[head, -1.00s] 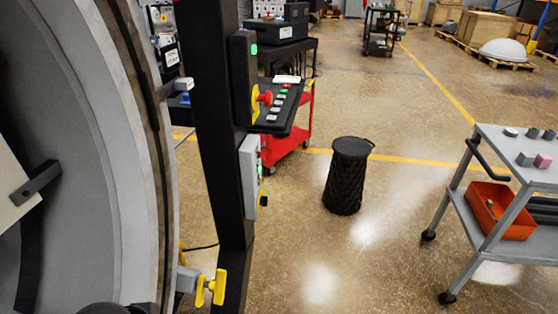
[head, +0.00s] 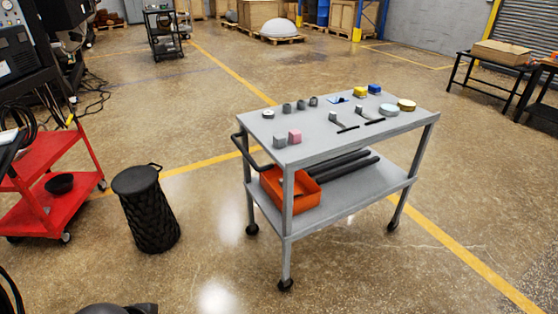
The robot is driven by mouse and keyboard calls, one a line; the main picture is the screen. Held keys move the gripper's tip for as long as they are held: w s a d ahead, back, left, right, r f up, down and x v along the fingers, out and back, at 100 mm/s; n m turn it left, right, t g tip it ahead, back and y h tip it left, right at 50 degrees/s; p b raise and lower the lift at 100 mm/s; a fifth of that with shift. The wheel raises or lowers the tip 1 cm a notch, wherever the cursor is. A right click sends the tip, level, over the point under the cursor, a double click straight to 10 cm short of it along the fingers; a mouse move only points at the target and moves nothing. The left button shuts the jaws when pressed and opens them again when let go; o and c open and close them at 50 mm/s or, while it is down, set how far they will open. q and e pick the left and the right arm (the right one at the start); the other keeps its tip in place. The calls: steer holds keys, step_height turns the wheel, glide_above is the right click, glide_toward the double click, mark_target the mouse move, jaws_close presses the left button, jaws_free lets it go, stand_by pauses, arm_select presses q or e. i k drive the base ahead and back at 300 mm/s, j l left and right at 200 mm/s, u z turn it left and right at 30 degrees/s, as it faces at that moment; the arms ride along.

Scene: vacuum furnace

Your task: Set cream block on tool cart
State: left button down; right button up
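The grey tool cart (head: 350,133) stands in the middle of the head view, with a handle on its left end and a lower shelf. Small dark cylinders, round tins and thin dark tools also lie there. I cannot make out a cream block in this view. Neither gripper is in view; only a dark rounded part shows at the bottom left edge.
A black woven bin (head: 147,210) stands on the floor left of the cart. A red cart (head: 45,160) is at the far left. An orange bin (head: 291,188) and dark bars (head: 345,168) lie on the lower shelf. The floor in front of the cart is clear.

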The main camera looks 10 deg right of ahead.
mark_target(310, 136)
steer(key=i+l+z, duration=0.4)
steer(key=i+l, duration=0.7)
